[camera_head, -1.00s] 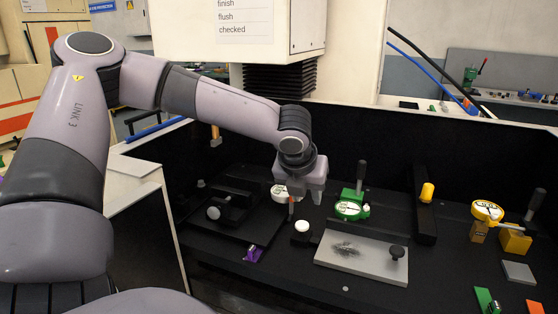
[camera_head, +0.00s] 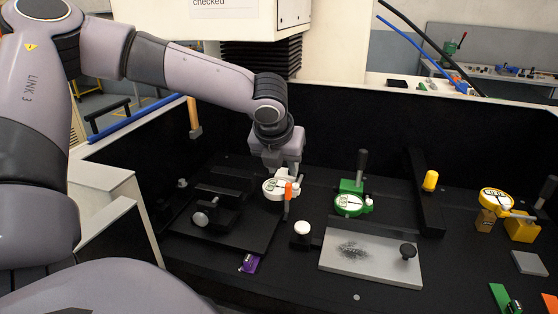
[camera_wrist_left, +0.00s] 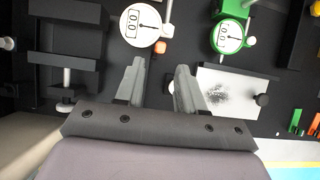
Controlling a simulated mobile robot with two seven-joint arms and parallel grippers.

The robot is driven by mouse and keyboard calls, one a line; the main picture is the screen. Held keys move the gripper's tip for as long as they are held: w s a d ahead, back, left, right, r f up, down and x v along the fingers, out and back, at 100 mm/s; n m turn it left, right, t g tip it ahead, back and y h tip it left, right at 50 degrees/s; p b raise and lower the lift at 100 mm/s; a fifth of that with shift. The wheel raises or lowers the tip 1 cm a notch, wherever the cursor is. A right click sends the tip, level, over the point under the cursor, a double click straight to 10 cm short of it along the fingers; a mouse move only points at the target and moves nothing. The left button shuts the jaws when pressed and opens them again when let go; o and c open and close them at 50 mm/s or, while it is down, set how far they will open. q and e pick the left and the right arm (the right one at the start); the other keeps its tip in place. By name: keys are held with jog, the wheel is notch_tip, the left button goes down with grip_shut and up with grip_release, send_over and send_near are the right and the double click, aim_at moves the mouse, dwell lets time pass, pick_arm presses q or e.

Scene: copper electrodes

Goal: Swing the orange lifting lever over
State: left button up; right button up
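A white dial gauge (camera_head: 273,189) stands at the back left of the black bench, with a small orange lever (camera_head: 288,190) at its right side. In the left wrist view the white dial (camera_wrist_left: 143,24) is at the top, and the orange lever (camera_wrist_left: 160,47) shows just below its right edge. My left gripper (camera_head: 282,168) is above and behind the gauge in the head view. In the left wrist view its two fingers (camera_wrist_left: 160,72) are spread apart with nothing between them, and the lever appears just beyond the gap. Contact with the lever cannot be told. My right gripper is not in view.
A yellow gauge (camera_head: 496,199) is farther right. A black fixture (camera_head: 215,215) lies left, a purple piece (camera_head: 250,263) in front. The dark back wall bounds the bench.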

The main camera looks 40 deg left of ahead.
aim_at(288, 184)
pick_arm(q)
jog(key=b+x, duration=0.7)
jog(key=x, duration=0.1)
jog(key=shift+d+f, duration=0.1)
jog(key=shift+f, duration=0.1)
jog(key=shift+r, duration=0.2)
jog(key=shift+w+f+p, duration=0.2)
jog(key=shift+f+p, duration=0.05)
jog(key=shift+p, duration=0.25)
grip_shut()
